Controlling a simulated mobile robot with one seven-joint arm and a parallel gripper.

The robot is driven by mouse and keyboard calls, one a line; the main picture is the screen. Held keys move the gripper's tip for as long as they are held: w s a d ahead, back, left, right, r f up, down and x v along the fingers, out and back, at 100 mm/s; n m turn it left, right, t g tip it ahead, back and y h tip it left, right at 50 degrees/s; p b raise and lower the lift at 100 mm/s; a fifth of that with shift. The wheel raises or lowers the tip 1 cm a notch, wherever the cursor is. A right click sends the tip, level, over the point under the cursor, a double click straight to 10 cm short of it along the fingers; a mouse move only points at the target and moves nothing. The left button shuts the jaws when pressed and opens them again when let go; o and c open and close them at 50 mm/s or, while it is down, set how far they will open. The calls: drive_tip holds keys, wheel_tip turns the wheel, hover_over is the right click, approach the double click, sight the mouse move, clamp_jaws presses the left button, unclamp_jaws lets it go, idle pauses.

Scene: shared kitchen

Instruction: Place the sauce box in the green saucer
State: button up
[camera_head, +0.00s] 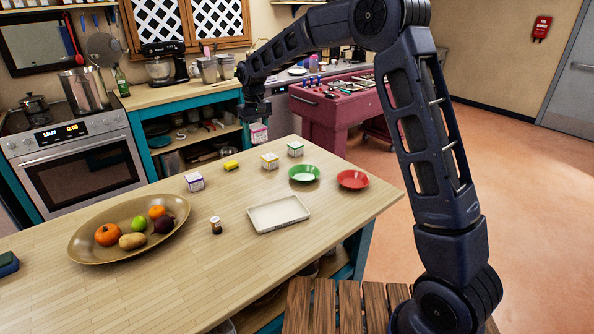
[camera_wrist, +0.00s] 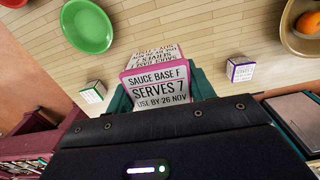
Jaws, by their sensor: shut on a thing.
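My gripper (camera_head: 257,118) is shut on the pink-and-white sauce box (camera_head: 259,134), which it holds up near the far edge of the wooden table. In the wrist view the sauce box (camera_wrist: 157,86) sits between the teal fingers of my gripper (camera_wrist: 160,95), its printed face reading "SAUCE BASE". The green saucer (camera_head: 304,174) lies on the table to the right of and nearer than the held box, and looks empty. In the wrist view the green saucer (camera_wrist: 87,26) is at the upper left, apart from the box.
A red saucer (camera_head: 353,180) is right of the green one. A green-marked box (camera_head: 295,149), a yellow-marked box (camera_head: 269,160), a small yellow item (camera_head: 231,165) and a purple-marked box (camera_head: 195,182) stand nearby.

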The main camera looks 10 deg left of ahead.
hover_over(304, 177)
wheel_tip(304, 177, down, 20)
drive_tip(key=shift+r, duration=0.2)
idle(0.3)
drive_tip(key=shift+f, duration=0.15)
drive_tip(key=o, duration=0.8)
drive_tip(key=shift+c, duration=0.2)
wheel_tip(304, 177, up, 12)
drive_tip(key=shift+r, duration=0.25)
